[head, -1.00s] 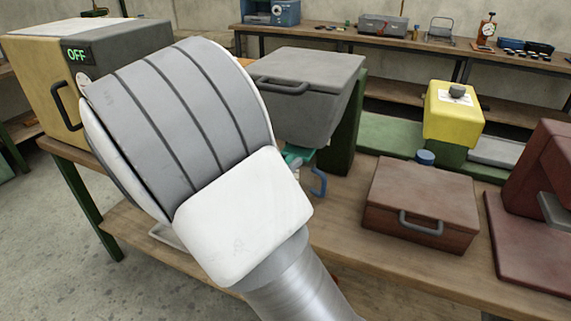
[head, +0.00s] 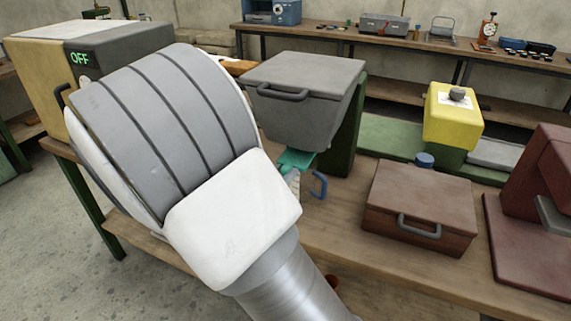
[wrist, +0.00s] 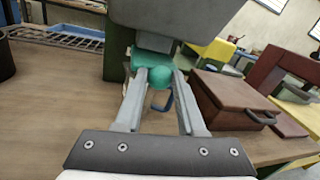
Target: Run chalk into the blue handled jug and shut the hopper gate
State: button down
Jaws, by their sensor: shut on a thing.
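The grey hopper (head: 304,98) with a lid and handle stands on a green support; its underside also shows in the wrist view (wrist: 173,18). Its teal gate (head: 296,160) sticks out beneath. In the wrist view my gripper (wrist: 160,80) is shut on the gate's round teal knob (wrist: 160,77). In the head view my own arm hides most of the gripper. The jug's blue handle (head: 319,185) shows below the gate, and also behind my fingers in the wrist view (wrist: 166,105). The jug's body is mostly hidden. I cannot tell whether chalk is falling or how full the jug is.
A brown case (head: 420,208) sits right of the jug, with a dark red machine (head: 540,200) beyond it. A yellow box (head: 453,115) stands behind. A tan and grey unit (head: 40,85) reading OFF is at left. Bare bench lies left of the gripper in the wrist view.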

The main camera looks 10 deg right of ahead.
jog(key=shift+s, duration=0.1)
jog(key=c, duration=0.8)
grip_release()
jog(key=shift+a, duration=0.1)
jog(key=p+v, duration=0.2)
jog(key=v, duration=1.5)
jog(key=shift+s+a, duration=0.1)
jog(key=shift+s, duration=0.05)
